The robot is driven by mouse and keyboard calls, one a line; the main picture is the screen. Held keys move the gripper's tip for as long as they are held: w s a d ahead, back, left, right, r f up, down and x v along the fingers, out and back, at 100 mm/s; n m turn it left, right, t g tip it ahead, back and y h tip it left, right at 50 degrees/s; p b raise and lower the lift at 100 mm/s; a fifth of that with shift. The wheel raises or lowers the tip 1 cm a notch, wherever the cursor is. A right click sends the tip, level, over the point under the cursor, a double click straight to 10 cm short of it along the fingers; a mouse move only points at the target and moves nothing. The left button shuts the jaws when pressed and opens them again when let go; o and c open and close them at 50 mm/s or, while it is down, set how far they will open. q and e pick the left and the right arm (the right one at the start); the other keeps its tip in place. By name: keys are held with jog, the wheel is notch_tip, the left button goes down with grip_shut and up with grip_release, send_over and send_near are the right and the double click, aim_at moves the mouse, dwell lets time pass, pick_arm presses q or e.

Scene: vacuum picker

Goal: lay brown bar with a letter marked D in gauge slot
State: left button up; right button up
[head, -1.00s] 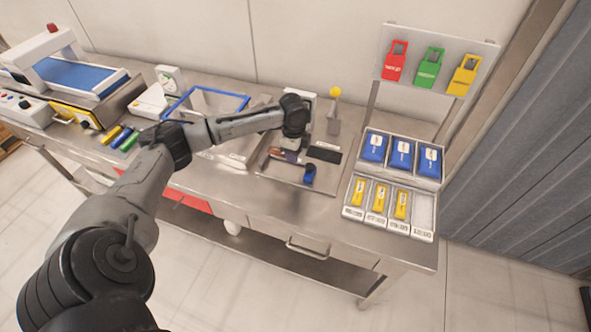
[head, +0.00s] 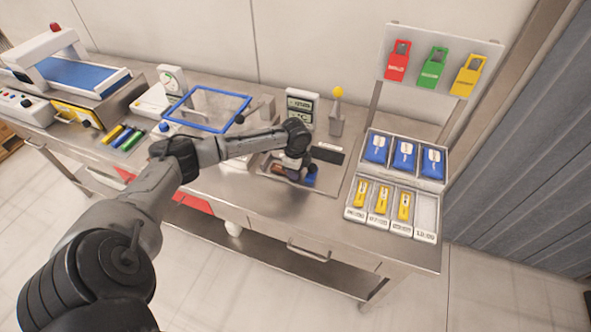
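A small brown piece (head: 278,169), which may be the brown bar, shows at the left of my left gripper in a shallow metal tray (head: 262,171). No letter D can be read. My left gripper (head: 292,178) points down over the tray, close to a blue piece (head: 311,176). My wrist hides most of the tray's contents, and the fingers are too small and covered to judge. A grey device with displays (head: 300,107) stands behind the tray. I cannot make out which part is the gauge slot. My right gripper is not in view.
A blue-rimmed frame (head: 247,108) stands left of the tray. Yellow, blue and green bars (head: 122,137) lie farther left. A post with a yellow ball (head: 337,110) stands behind. Bins of blue packets (head: 404,155) and yellow items (head: 382,202) stand right. The front bench strip is clear.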

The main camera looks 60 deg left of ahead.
pick_arm(q)
jog(key=shift+f, duration=0.15)
jog(key=o, duration=0.9)
notch_tip(320, 180, up, 12)
jog(key=shift+r+p, duration=0.15)
jog(key=shift+p, duration=0.6)
